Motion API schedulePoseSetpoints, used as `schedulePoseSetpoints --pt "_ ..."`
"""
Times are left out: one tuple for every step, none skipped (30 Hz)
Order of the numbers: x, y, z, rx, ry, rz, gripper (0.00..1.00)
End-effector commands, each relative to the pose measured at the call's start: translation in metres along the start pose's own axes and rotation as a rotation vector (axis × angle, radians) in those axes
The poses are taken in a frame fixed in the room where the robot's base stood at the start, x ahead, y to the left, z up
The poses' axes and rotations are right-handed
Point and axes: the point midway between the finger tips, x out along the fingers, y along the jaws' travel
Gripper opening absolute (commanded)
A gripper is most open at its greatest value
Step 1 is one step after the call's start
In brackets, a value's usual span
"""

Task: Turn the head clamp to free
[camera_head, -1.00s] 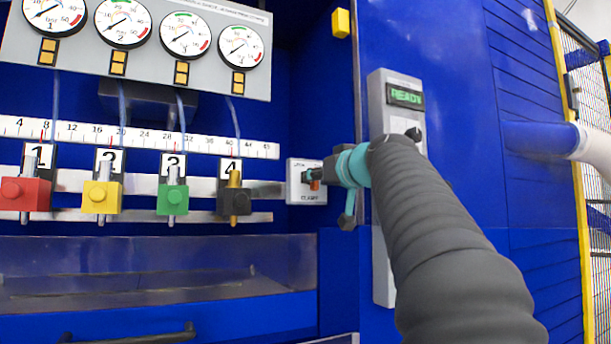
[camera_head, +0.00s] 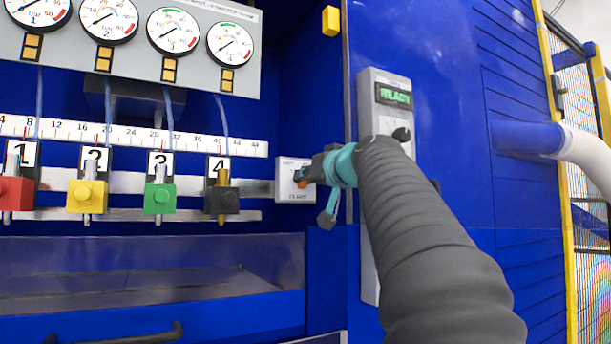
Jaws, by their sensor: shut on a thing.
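The head clamp's switch is on a small light-grey plate (camera_head: 288,190) with small lettering, right of the numbered heads. An orange-red bit (camera_head: 302,184) shows at the tip of my gripper (camera_head: 304,175). My gripper comes from the right and is shut on the clamp knob, which it mostly hides. The knob's exact angle cannot be read. The red head (camera_head: 13,192), yellow head (camera_head: 87,196), green head (camera_head: 159,198) and black head (camera_head: 221,200) stand on the rail, labelled 1, 2, 3 and 4.
Several round gauges (camera_head: 173,30) sit on a grey panel above a ruler strip (camera_head: 132,134). A tall grey panel (camera_head: 369,94) with a green READY display (camera_head: 394,95) stands just behind my arm. A clear-fronted tray area (camera_head: 140,268) lies below the heads.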

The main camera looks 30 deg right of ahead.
Motion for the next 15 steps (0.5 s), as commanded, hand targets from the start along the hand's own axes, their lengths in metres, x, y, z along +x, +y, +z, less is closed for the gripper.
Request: schedulePoseSetpoints --pt "-0.0004 -0.0002 -0.0015 0.031 0.001 0.0 0.0" --pt "-0.0004 -0.0002 -0.0014 0.048 0.001 0.001 0.0" --pt "-0.0004 -0.0001 -0.0013 0.066 0.001 0.001 0.0" --pt "-0.0004 0.0 -0.0012 0.076 0.001 0.001 0.0" --pt "-0.0004 0.0 -0.0011 0.082 0.001 0.001 0.0" --pt "-0.0004 0.0001 -0.001 0.087 0.002 0.001 0.0" --pt "-0.0004 0.0001 -0.0009 0.089 0.002 0.001 0.0" --pt "-0.0004 0.0001 -0.0008 0.089 0.002 0.001 0.0" --pt "-0.0004 0.0002 -0.0008 0.089 0.002 0.001 0.0" --pt "-0.0004 0.0001 -0.0008 0.088 0.002 0.001 0.0" --pt "-0.0004 0.0001 -0.0008 0.088 0.002 0.001 0.0" --pt "-0.0004 0.0001 -0.0008 0.088 0.002 0.001 0.0" --pt "-0.0004 0.0002 -0.0009 0.088 0.002 0.001 0.0" --pt "-0.0004 0.0002 -0.0008 0.088 0.002 0.001 0.16" --pt "-0.0004 0.0002 -0.0008 0.088 0.002 0.001 0.26"
